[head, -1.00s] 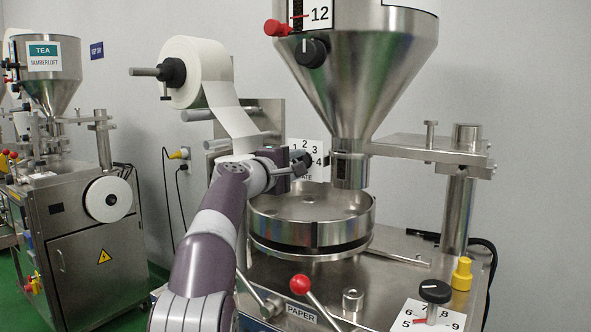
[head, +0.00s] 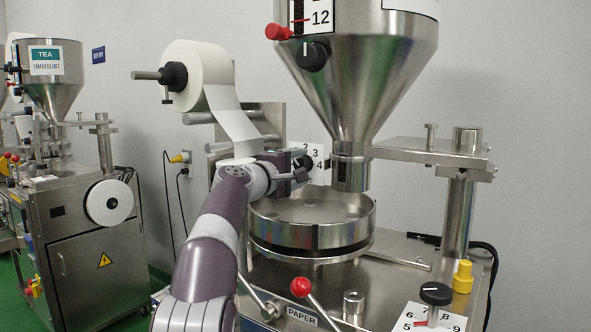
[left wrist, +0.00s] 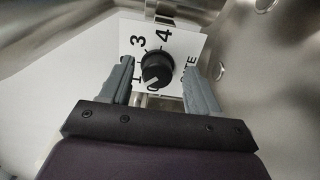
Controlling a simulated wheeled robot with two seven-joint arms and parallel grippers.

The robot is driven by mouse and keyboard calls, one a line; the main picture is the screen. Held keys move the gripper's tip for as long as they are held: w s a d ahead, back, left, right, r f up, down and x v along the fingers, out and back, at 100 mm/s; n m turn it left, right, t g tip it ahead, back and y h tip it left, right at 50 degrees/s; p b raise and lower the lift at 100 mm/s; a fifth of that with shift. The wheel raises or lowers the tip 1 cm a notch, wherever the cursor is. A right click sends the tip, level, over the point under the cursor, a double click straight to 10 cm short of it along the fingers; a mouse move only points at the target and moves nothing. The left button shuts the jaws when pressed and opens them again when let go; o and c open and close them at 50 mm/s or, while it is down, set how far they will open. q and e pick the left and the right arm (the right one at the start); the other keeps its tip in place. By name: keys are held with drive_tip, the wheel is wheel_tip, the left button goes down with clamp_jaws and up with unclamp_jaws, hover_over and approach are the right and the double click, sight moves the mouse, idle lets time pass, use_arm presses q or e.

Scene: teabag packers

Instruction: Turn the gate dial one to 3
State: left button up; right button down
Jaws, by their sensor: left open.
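The gate dial is a round black knob on a white numbered plate (head: 317,166). In the left wrist view the knob (left wrist: 157,68) shows clearly on its plate (left wrist: 187,50), with 1, 3 and 4 readable. The knob's white mark points to the lower left in that view, near the 1. My left gripper (head: 301,167) is open in front of the dial. In the left wrist view its two grey fingers (left wrist: 158,74) stand to either side of the knob, with gaps visible. Whether the fingertips reach as deep as the knob I cannot tell. My right gripper is not in view.
The steel hopper (head: 350,80) and its black upper knob (head: 313,55) stand above right. A paper roll (head: 205,75) hangs at upper left. A round steel pan (head: 312,222) lies below the gripper. A red-balled lever (head: 301,286) and another numbered dial (head: 435,293) are in front.

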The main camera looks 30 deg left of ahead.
use_arm(q)
drive_tip(key=shift+s+a+f, duration=0.1)
drive_tip(key=shift+s, duration=0.15)
drive_tip(key=s+b, duration=0.5)
drive_tip(key=s, duration=0.7)
drive_tip(key=shift+a, duration=0.4)
